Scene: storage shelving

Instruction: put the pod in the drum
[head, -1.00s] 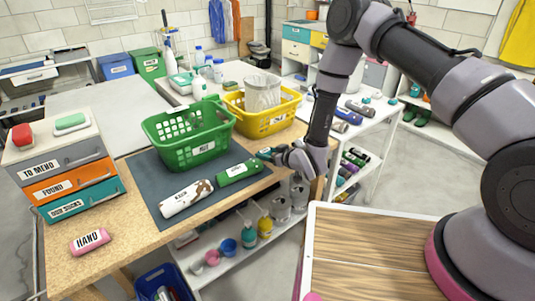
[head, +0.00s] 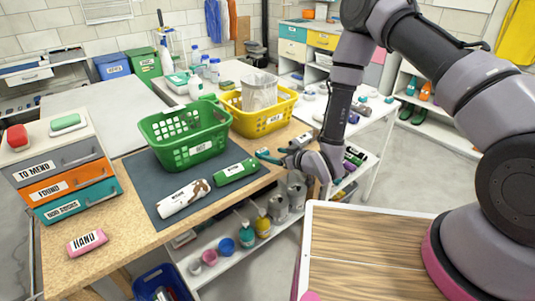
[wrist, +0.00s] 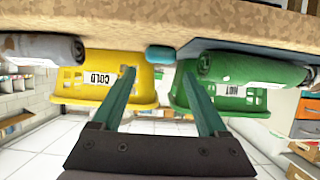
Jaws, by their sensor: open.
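A small blue rounded piece, which looks like the pod (wrist: 160,54), lies on the worktop near its edge in the wrist view. It sits between a grey roll and a green roll. I cannot pick it out in the head view. My gripper (head: 272,154) is open at the worktop's right front edge. In the wrist view its two teal fingers (wrist: 158,74) point toward the pod, one to each side, with nothing held between them. I cannot tell which thing, if any, in view is the drum.
A green basket marked HOT (head: 166,130) and a yellow basket marked COLD (head: 247,126) stand behind. A green roll (head: 237,171) and a white-brown roll (head: 184,199) lie on the dark mat (head: 165,172). Small drawers (head: 70,184) stand left; a shelf with bottles (head: 225,262) is below.

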